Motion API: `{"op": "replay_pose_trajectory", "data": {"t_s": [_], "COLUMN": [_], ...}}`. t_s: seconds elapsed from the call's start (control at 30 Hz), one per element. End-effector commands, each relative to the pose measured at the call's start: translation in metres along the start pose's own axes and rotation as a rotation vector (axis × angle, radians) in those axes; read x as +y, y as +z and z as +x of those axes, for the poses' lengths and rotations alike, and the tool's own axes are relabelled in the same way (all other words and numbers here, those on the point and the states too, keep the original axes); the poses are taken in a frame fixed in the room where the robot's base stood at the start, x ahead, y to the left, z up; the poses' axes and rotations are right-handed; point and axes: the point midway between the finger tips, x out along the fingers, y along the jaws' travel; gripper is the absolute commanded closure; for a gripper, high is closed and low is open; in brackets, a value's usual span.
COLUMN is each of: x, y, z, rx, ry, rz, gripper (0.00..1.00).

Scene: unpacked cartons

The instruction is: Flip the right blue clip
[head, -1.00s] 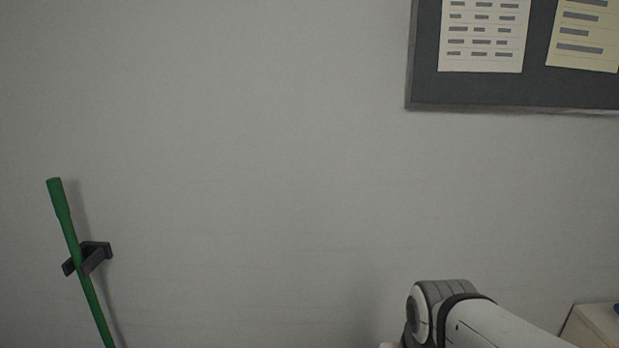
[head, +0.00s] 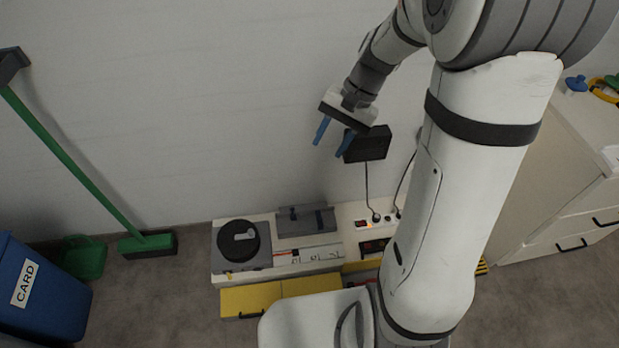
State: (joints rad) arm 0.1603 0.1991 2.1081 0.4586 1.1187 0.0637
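I cannot make out any blue clip in the head view. A small grey case (head: 307,220) with dark fittings stands on the low bench (head: 345,215), and no blue shows on it. My gripper (head: 334,138) hangs high above the bench, in front of the wall. Its two blue fingers are spread apart with nothing visible between them, so it is open. My arm covers the right part of the bench, and whatever lies behind it is hidden.
A black round device (head: 238,241) sits at the bench's left end. A dark box (head: 368,144) with a cable is behind my gripper. A blue CARD bin (head: 42,295) and green broom (head: 78,165) stand left. A cabinet (head: 585,150) holding a small blue item (head: 576,84) stands right.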

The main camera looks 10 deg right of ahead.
Motion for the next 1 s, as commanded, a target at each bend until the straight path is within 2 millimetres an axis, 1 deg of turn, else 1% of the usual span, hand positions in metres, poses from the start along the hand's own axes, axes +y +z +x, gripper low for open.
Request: {"op": "replay_pose_trajectory", "data": {"t_s": [0.03, 0.17, 0.2, 0.33, 0.47, 0.5, 0.57, 0.6, 0.67, 0.7, 0.77, 0.8, 0.87, 0.9, 0.97, 1.0], "x": [0.005, 0.007, 0.008, 0.016, 0.028, 0.032, 0.040, 0.046, 0.055, 0.061, 0.072, 0.080, 0.092, 0.101, 0.115, 0.124], "y": [-0.023, -0.066, -0.080, -0.125, -0.169, -0.182, -0.202, -0.215, -0.234, -0.246, -0.264, -0.275, -0.292, -0.302, -0.317, -0.326], "z": [0.026, 0.067, 0.080, 0.125, 0.173, 0.188, 0.212, 0.228, 0.252, 0.269, 0.295, 0.312, 0.338, 0.356, 0.384, 0.402], "rx": [-0.041, -0.137, -0.164, -0.255, -0.342, -0.368, -0.406, -0.431, -0.468, -0.490, -0.526, -0.548, -0.581, -0.603, -0.633, -0.653], "ry": [-0.031, -0.117, -0.144, -0.235, -0.330, -0.361, -0.407, -0.438, -0.486, -0.519, -0.568, -0.601, -0.652, -0.687, -0.739, -0.775], "rz": [0.049, 0.161, 0.196, 0.308, 0.417, 0.450, 0.501, 0.534, 0.582, 0.614, 0.661, 0.694, 0.741, 0.772, 0.817, 0.846], "gripper": [0.60, 0.60, 0.60, 0.60, 0.60, 0.60, 0.60, 0.60, 0.60, 0.60, 0.60, 0.60, 0.60, 0.60, 0.60, 0.60]}}
